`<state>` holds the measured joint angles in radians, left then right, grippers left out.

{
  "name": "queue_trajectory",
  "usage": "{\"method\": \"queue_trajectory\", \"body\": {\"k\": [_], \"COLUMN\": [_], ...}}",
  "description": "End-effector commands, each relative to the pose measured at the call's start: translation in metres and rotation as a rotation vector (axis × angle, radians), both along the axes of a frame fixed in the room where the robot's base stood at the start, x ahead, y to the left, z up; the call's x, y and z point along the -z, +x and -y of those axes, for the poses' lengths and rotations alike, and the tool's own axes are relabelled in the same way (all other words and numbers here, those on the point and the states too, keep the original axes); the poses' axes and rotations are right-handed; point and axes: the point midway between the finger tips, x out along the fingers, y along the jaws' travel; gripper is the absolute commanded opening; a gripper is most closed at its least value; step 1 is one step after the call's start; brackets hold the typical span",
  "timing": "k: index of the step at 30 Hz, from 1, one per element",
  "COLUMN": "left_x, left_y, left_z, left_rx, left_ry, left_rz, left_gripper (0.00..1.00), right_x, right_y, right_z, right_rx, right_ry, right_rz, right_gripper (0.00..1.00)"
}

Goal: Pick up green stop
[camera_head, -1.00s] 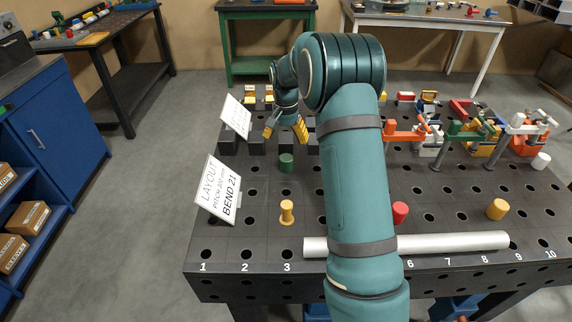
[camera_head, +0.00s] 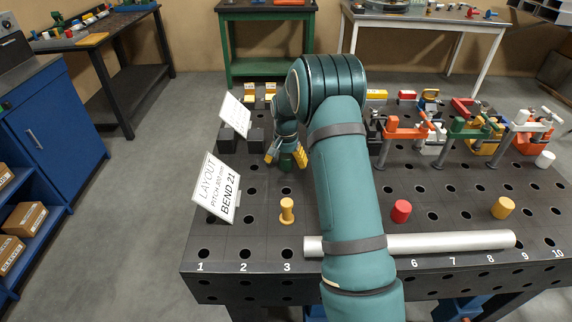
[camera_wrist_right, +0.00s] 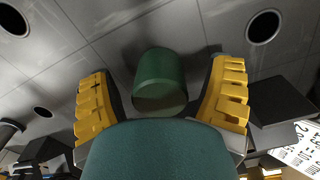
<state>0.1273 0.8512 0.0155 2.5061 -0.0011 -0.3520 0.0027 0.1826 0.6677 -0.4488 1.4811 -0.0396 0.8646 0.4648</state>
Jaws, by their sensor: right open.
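The green stop (camera_head: 286,163) is a short dark green cylinder standing on the perforated black table. In the head view my right gripper (camera_head: 286,160) is right over it, with its yellow fingers on either side. In the right wrist view the green stop (camera_wrist_right: 160,80) lies between the open yellow fingers of my right gripper (camera_wrist_right: 163,95). Gaps show between the stop and both fingers. My left gripper is not in view.
A yellow peg (camera_head: 287,211), a red stop (camera_head: 401,211) and an orange stop (camera_head: 503,207) stand nearer the front. A pale tube (camera_head: 450,243) lies along the front. Toggle clamps (camera_head: 405,130) stand at the right. A layout sign (camera_head: 216,187) stands at the left.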

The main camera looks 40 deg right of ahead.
Motion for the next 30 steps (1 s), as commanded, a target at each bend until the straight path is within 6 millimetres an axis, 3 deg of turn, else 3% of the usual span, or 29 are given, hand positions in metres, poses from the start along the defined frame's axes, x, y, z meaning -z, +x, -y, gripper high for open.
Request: {"method": "queue_trajectory", "body": {"k": [3,10,23,30], "left_x": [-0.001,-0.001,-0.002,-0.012], "left_y": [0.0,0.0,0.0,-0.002], "left_z": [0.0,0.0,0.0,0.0], "left_rx": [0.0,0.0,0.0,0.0], "left_ry": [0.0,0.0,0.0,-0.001], "left_rz": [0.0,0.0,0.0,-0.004], "left_gripper": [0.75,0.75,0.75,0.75], "right_x": [-0.001,-0.001,-0.007,-0.048], "right_y": [0.0,0.0,0.001,0.001], "right_z": [0.0,0.0,0.0,0.001], "right_rx": [0.0,0.0,0.0,0.001], "right_ry": [0.0,0.0,-0.001,-0.002], "right_rz": [0.0,0.0,0.002,0.005], "right_gripper": [0.81,0.0,0.0,0.0]}}
